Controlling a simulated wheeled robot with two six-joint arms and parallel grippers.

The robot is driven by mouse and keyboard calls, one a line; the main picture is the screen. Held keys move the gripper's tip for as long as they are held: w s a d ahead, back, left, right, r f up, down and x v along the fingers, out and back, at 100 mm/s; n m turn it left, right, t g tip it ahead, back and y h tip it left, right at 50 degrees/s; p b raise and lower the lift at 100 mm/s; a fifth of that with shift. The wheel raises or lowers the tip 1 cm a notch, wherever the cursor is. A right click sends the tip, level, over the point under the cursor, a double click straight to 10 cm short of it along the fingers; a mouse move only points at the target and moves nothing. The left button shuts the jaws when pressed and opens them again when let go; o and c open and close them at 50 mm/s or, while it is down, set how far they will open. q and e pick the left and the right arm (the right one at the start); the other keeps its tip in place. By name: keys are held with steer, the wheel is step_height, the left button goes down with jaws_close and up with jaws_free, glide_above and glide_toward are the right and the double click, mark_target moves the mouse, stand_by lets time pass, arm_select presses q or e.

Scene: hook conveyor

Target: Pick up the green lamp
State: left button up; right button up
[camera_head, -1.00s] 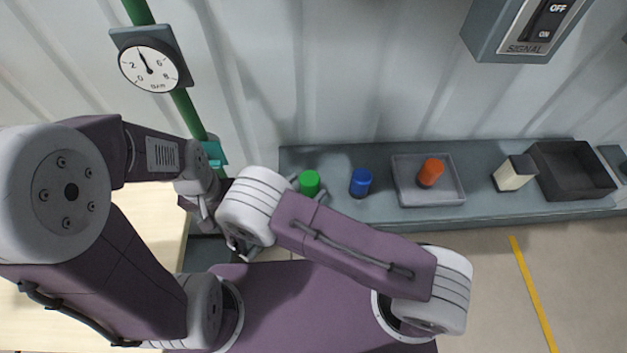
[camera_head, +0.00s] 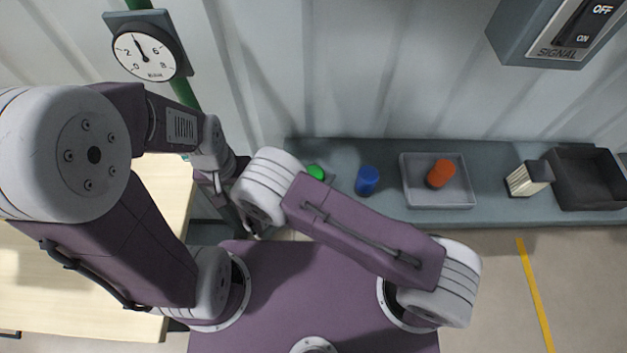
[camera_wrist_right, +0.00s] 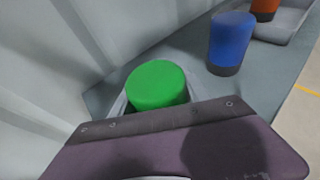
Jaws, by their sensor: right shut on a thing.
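The green lamp (camera_head: 316,172) is at the left end of the grey ledge in the head view, partly hidden by my right arm. In the right wrist view its round green top (camera_wrist_right: 156,83) is clear and its lower part is hidden behind the gripper body. My right gripper (camera_wrist_right: 155,100) is shut on the lamp, with a grey finger at each side. I cannot tell whether the lamp touches the ledge. My left gripper (camera_head: 245,218) hangs left of my right wrist, partly hidden by it; its opening is unclear.
A blue cylinder (camera_head: 367,181) stands right of the lamp on the ledge (camera_head: 490,212). Farther right are a grey tray (camera_head: 409,196) holding an orange cylinder (camera_head: 440,173), a cream block with a dark top (camera_head: 527,178) and a black bin (camera_head: 592,202). A signal switch box (camera_head: 550,40) is above.

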steer(key=shift+w+d+f, duration=0.15)
steer(key=shift+w+d, duration=0.05)
steer(key=shift+w, duration=0.4)
steer(key=r, duration=0.2)
steer(key=s+r+b, duration=0.1)
steer(key=r, duration=0.1)
steer(key=shift+d+r, duration=0.2)
steer(key=shift+r, duration=0.05)
arm_select(q)
steer(key=f+b, duration=0.2)
steer(key=f, duration=0.1)
steer(key=shift+w+d+f, duration=0.15)
steer(key=shift+w+f, duration=0.05)
steer(key=shift+w, duration=0.2)
arm_select(e)
steer(key=s+d+r, duration=0.5)
steer(key=d+r, duration=0.1)
steer(key=d, duration=0.4)
steer(key=shift+r, duration=0.25)
